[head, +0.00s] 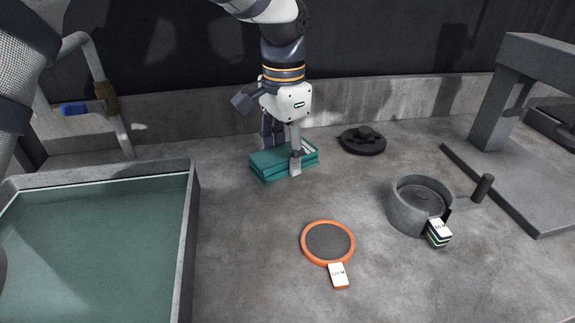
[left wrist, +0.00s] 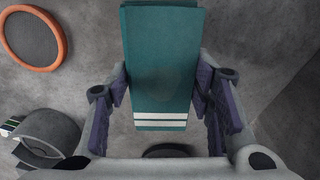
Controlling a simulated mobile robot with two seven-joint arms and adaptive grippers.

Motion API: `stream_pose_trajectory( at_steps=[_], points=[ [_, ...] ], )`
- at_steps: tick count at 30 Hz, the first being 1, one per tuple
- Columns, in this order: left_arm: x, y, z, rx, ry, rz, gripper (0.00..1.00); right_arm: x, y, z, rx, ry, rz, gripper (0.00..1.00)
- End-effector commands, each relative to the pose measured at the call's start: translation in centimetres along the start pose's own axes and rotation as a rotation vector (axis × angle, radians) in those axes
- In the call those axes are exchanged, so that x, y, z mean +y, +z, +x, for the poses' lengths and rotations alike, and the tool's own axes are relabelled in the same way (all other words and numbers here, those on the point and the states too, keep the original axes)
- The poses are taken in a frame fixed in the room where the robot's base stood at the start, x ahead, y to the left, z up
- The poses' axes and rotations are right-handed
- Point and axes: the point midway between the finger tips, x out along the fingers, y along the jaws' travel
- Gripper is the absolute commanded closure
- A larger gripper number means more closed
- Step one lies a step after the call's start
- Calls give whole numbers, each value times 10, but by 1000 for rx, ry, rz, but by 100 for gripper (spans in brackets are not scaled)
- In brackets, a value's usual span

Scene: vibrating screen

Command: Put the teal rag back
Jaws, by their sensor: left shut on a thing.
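The teal rag (head: 268,166) is a folded cloth with white stripes near one end. It lies on the concrete bench in the middle back of the head view. In the left wrist view the rag (left wrist: 160,65) runs between the two fingers, its striped end towards the palm. My left gripper (head: 284,158) reaches down from above and is shut on the rag, one finger on its near side. In the left wrist view the left gripper (left wrist: 160,92) has a pad against each long edge. My right gripper is not in view.
A water-filled tank (head: 190,240) stands at the left, below a tap with a blue handle (head: 82,108). An orange-rimmed sieve (head: 328,242) lies in front of the rag. A grey round pan (head: 418,207), a black lid (head: 363,141) and a grey machine frame (head: 515,190) are to the right.

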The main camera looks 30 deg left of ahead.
Motion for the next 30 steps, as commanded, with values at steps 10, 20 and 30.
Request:
stream_pose_trajectory(
  at_steps=[10, 20, 30],
  points=[
    [-9, -6, 40, 6, -5, 1, 75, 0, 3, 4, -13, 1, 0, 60],
    [-8, -6, 42, 8, -6, 1, 50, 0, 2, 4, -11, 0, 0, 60],
    [-8, -6, 42, 7, -5, 2, 32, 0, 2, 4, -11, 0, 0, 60]
  ],
)
